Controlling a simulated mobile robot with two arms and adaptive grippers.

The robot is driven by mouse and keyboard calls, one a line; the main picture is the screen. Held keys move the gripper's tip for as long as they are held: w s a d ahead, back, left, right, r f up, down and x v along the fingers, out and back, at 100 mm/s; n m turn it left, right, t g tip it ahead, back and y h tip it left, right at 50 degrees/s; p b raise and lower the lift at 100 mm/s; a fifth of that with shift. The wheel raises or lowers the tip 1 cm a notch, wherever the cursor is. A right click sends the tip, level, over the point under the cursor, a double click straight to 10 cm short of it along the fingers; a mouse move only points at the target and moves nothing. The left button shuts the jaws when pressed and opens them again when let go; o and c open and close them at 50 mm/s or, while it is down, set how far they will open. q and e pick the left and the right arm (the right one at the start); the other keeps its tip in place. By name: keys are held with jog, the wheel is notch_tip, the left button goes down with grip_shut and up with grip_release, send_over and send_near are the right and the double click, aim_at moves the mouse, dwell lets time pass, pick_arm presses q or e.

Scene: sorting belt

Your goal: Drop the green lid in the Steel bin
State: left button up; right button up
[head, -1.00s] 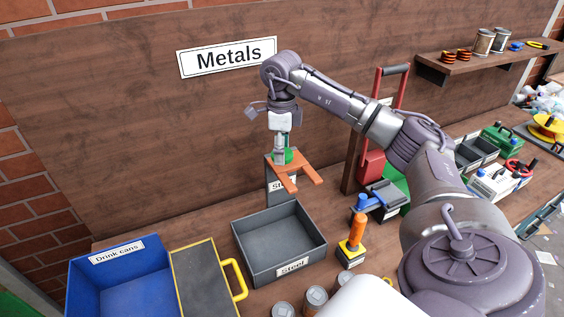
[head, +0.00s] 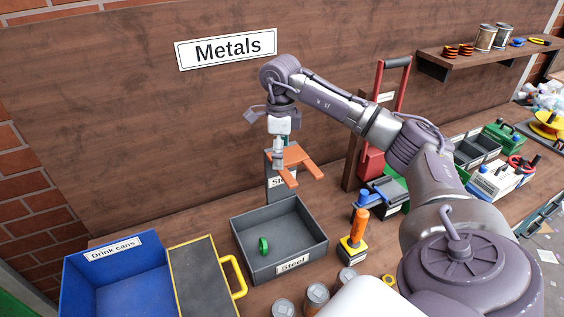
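The green lid (head: 263,245) is within the grey Steel bin (head: 312,217), towards its front left. It appears tilted on edge, and I cannot tell if it is still falling or resting on the bin floor. My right gripper (head: 279,161) is above the back of the bin, beside an orange forked piece (head: 299,173). It no longer holds the lid and looks open, though its fingers are small in the picture. My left gripper is not in view.
A blue Drink cans bin (head: 85,285) and a dark yellow-edged panel (head: 200,280) stand left of the Steel bin. An orange-handled tool (head: 357,228) stands to its right. Several cans (head: 317,294) stand in front. A dark post (head: 275,195) with a label stands behind.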

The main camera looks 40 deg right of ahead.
jog(key=shift+r, duration=0.1)
notch_tip(320, 180, up, 12)
dwell(0.4)
dwell(0.5)
